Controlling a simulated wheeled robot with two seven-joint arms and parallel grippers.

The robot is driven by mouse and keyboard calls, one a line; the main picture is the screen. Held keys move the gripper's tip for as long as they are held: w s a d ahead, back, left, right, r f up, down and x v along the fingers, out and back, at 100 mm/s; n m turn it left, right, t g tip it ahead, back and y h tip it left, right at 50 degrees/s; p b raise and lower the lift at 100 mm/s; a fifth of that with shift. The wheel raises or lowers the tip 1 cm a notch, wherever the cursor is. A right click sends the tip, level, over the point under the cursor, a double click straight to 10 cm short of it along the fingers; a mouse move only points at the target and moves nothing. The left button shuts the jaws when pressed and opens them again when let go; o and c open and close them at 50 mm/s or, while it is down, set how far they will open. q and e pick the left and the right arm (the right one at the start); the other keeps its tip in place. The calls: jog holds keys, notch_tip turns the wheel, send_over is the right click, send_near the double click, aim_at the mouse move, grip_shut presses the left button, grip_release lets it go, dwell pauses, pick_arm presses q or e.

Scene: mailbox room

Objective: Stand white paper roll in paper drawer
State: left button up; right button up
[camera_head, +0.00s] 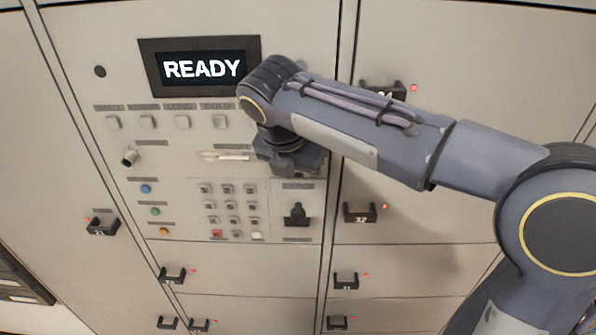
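No white paper roll shows in the head view, and no open drawer shows. The locker wall has a control panel (110,180) with a lit screen (202,68) reading READY. My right arm reaches in from the right across the wall. My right gripper (292,163) is in front of the panel, just right of a thin pale slot (228,156) and above the keypad. It points toward the panel; its fingertips are hidden by its own body, so I cannot tell whether it is open or holds anything. My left gripper is not in view.
Locker doors with black handles surround the panel, including one (360,212) below my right arm and one (103,225) at left. A black knob (297,213) sits under the gripper. Keypad buttons (230,207) lie lower left of it. A dark slatted object (22,280) is at lower left.

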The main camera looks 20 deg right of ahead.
jog(key=p+v, duration=0.1)
jog(key=v, duration=1.1)
jog(key=shift+r, duration=0.15)
jog(key=s+d+f+m+y, duration=0.4)
jog(key=s+d+f+m, duration=0.4)
jog(key=d+f+m, duration=0.4)
jog(key=s+a+f+m+t+y, duration=0.1)
jog(key=s+f+m+t+y, duration=0.1)
jog(key=s+f+m, duration=0.8)
jog(key=f+m, duration=0.1)
jog(key=m, duration=0.7)
jog(key=shift+s+a+y, duration=0.2)
jog(key=shift+s+y, duration=0.1)
jog(key=shift+f, duration=0.2)
jog(key=shift+f+b, duration=0.35)
jog(key=shift+b, duration=0.1)
